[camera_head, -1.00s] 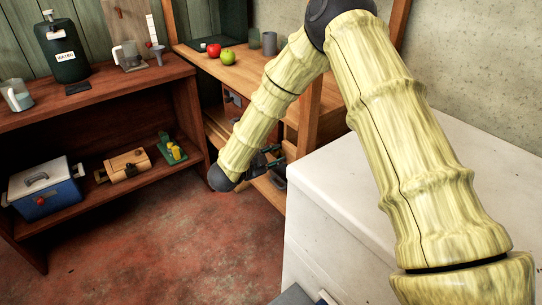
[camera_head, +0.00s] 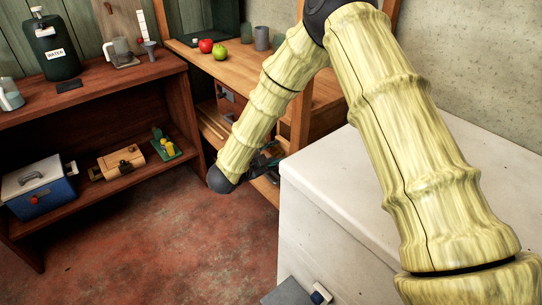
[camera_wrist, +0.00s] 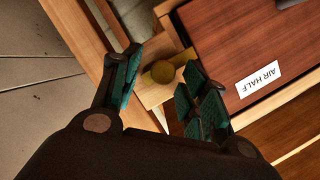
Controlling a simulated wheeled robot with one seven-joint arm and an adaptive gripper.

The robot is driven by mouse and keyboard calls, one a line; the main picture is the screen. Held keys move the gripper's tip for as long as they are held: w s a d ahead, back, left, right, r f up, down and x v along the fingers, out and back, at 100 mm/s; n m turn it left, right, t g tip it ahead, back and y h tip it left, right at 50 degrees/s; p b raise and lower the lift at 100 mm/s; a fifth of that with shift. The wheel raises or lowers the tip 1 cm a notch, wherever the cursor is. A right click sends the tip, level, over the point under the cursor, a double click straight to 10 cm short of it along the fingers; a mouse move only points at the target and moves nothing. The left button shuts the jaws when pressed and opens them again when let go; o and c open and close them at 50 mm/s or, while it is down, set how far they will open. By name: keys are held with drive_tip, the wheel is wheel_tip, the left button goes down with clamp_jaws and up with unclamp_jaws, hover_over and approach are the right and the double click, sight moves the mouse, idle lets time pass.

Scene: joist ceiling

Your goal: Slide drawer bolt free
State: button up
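A wooden drawer front (camera_wrist: 250,50) with a white "AIR HALF" label (camera_wrist: 258,78) shows at the right of the wrist view. Beside its edge is a pale wooden bolt piece (camera_wrist: 150,95) with a round brass-coloured knob (camera_wrist: 163,72). My gripper (camera_wrist: 161,84) is open, its teal-padded fingers on either side of the knob in the picture. I cannot tell whether either pad touches it. In the head view my gripper (camera_head: 265,162) is small and partly hidden by my arm, in front of the drawer unit (camera_head: 230,98) under the wooden bench.
A bench post (camera_head: 303,105) and a large white chest (camera_head: 330,190) stand close to the right of my gripper. Apples (camera_head: 206,46) and cups sit on the bench top (camera_head: 240,68). Left shelves hold a blue cooler (camera_head: 40,187). The red floor (camera_head: 150,240) is clear.

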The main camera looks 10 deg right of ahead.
drive_tip(key=shift+f, duration=0.15)
drive_tip(key=v, duration=1.2)
idle(0.3)
